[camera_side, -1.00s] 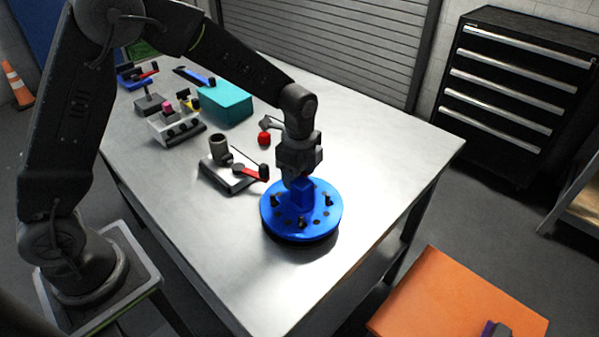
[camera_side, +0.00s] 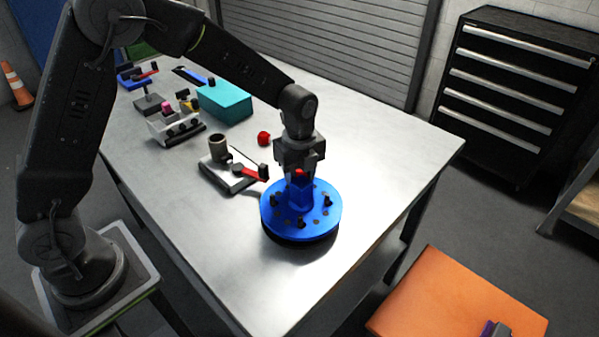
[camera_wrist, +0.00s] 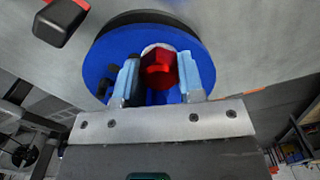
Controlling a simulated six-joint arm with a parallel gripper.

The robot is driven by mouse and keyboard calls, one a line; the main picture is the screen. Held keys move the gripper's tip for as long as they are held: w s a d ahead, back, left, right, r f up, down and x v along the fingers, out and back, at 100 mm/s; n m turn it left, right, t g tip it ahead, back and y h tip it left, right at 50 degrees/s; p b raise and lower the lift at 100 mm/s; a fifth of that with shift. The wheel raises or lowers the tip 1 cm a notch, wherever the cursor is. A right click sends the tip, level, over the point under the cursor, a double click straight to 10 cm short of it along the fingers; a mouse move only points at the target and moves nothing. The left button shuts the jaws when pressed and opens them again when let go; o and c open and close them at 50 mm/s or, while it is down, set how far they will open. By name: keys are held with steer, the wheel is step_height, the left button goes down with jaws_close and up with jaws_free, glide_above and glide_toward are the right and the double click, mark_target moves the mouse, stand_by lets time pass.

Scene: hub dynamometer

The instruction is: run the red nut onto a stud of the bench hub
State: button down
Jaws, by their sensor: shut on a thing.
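The red nut (camera_wrist: 158,70) sits between the two pale-blue finger pads of my gripper (camera_wrist: 157,80), which is shut on it. In the side view the nut (camera_side: 299,174) shows as a small red spot at the fingertips of my gripper (camera_side: 299,178). The bench hub (camera_side: 325,215) is a round blue disc with a raised blue centre and several dark studs around it. The nut is over the hub, close to the raised centre. I cannot tell whether it touches a stud; the fingers hide its underside. The hub also fills the background in the wrist view (camera_wrist: 96,68).
A grey plate with a cup (camera_side: 219,145) and a red-handled tool (camera_side: 252,173) stand left of the hub. A small red piece (camera_side: 264,138) lies behind. A teal box (camera_side: 226,102) and other fixtures sit further back. The table right of the hub is clear.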

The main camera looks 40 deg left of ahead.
steer(key=m, duration=0.6)
steer(key=shift+s, duration=0.1)
steer(key=c, duration=0.9)
jaws_free()
steer(key=n, duration=0.5)
steer(key=shift+n, duration=0.4)
steer(key=n, duration=0.6)
steer(key=shift+c, duration=0.4)
